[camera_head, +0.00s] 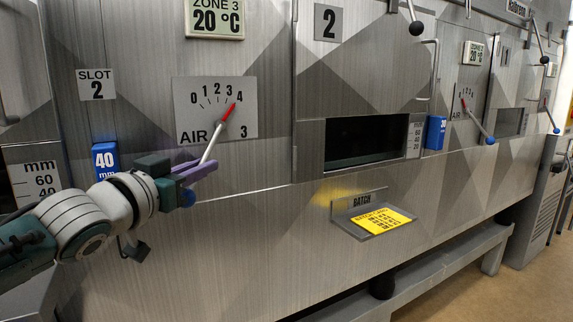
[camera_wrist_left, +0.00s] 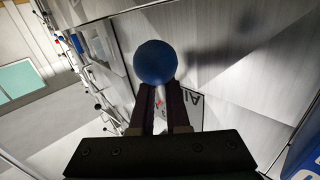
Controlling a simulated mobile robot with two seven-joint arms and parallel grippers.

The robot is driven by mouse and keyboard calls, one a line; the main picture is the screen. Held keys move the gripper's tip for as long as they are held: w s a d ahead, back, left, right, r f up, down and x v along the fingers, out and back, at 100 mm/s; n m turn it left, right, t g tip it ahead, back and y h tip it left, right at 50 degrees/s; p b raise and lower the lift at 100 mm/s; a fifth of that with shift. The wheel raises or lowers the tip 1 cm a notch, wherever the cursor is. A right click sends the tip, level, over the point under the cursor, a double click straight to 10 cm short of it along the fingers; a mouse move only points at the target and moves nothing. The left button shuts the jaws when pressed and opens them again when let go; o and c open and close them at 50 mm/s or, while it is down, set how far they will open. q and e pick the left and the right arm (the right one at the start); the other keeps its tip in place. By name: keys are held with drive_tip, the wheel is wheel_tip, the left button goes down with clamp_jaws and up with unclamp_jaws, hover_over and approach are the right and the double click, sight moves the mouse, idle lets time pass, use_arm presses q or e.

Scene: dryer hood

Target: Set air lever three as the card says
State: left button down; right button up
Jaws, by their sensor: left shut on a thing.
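The air 3 plate (camera_head: 247,122) carries a 0 to 4 scale. Its lever (camera_head: 209,149) has a red pointer (camera_head: 229,112) at the upper right, directed at about the 4. The lever's white rod runs down and left to a blue ball (camera_head: 188,198), which also shows in the left wrist view (camera_wrist_left: 155,62). My left gripper (camera_head: 196,172) is shut on the lever near the ball. In the left wrist view its dark fingers (camera_wrist_left: 167,105) meet just behind the ball. A yellow card (camera_head: 383,219) lies on the batch tray (camera_head: 350,222); its print is too small to read. My right gripper is not in view.
A blue 40 mm block (camera_head: 105,158) sits on the panel just above my left wrist. A dark slot opening (camera_head: 367,142) and another blue block (camera_head: 436,132) are to the right. Another air lever (camera_head: 478,123) stands farther right. The panel below the plate is clear.

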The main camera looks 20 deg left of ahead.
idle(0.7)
use_arm(q)
drive_tip(key=shift+f+b, duration=0.25)
drive_tip(key=shift+b, duration=0.25)
drive_tip(key=w+d+n+t+b, duration=0.1)
drive_tip(key=n+b, duration=0.1)
drive_tip(key=b, duration=0.2)
drive_tip(key=w+f+n+t+y+b, duration=0.1)
drive_tip(key=t+b, duration=0.1)
drive_tip(key=b, duration=0.3)
drive_tip(key=w+d+f+n+t+y+b, duration=0.1)
drive_tip(key=n+b, duration=0.1)
drive_tip(key=b, duration=0.2)
drive_tip(key=shift+d+n+t+b, duration=0.3)
drive_tip(key=shift+b, duration=0.1)
drive_tip(key=shift+w+d+r+n+t+y+b, duration=0.35)
drive_tip(key=shift+n+b, duration=0.25)
drive_tip(key=shift+b, duration=0.25)
drive_tip(key=shift+a, duration=0.1)
drive_tip(key=c, duration=0.9)
unclamp_jaws()
drive_tip(key=shift+y, duration=0.25)
